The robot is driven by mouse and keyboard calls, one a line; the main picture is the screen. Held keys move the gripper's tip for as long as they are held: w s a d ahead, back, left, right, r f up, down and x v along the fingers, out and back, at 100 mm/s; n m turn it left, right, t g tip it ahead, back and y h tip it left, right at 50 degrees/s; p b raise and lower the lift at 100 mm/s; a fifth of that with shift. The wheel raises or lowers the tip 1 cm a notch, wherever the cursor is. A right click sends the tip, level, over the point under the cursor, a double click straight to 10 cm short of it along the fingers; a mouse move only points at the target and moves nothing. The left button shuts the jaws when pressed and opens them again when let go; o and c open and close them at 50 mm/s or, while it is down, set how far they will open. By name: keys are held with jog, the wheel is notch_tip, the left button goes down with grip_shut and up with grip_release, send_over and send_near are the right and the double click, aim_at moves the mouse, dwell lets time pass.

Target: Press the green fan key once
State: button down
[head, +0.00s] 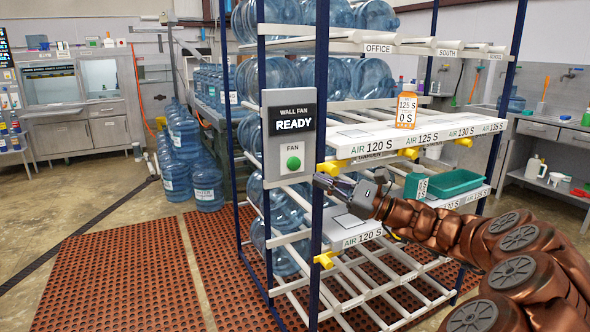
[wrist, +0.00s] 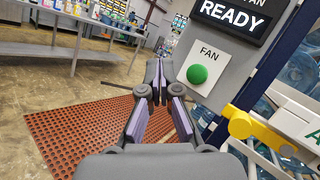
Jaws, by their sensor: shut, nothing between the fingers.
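The green fan key (head: 293,163) is a round button on a white plate marked FAN, on a grey wall-fan box (head: 272,158) whose display reads READY. The box is fixed to the blue rack post at the middle of the head view. In the wrist view the green key (wrist: 198,74) is ahead and to the right of my fingers, with a visible gap. My gripper (head: 322,180) is right of the box in the head view, below the key's height. In the wrist view my gripper (wrist: 159,84) has its fingertips together and holds nothing.
A yellow nozzle (head: 332,167) sticks out on the rack just right of the box; it is also close by in the wrist view (wrist: 258,131). Red mats (head: 120,285) cover open floor at left.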

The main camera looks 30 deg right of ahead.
aim_at(294, 164)
dwell(0.3)
jog(key=shift+w+d+p, duration=0.15)
jog(key=shift+w+p, duration=0.45)
jog(key=shift+w, duration=1.6)
jog(key=shift+w+d+p, duration=0.15)
jog(key=shift+w+p, duration=0.45)
jog(key=shift+w, duration=1.6)
jog(key=shift+w+r+p, duration=0.1)
jog(key=shift+w+p, duration=0.05)
jog(key=shift+p, duration=0.15)
jog(key=shift+w, duration=0.25)
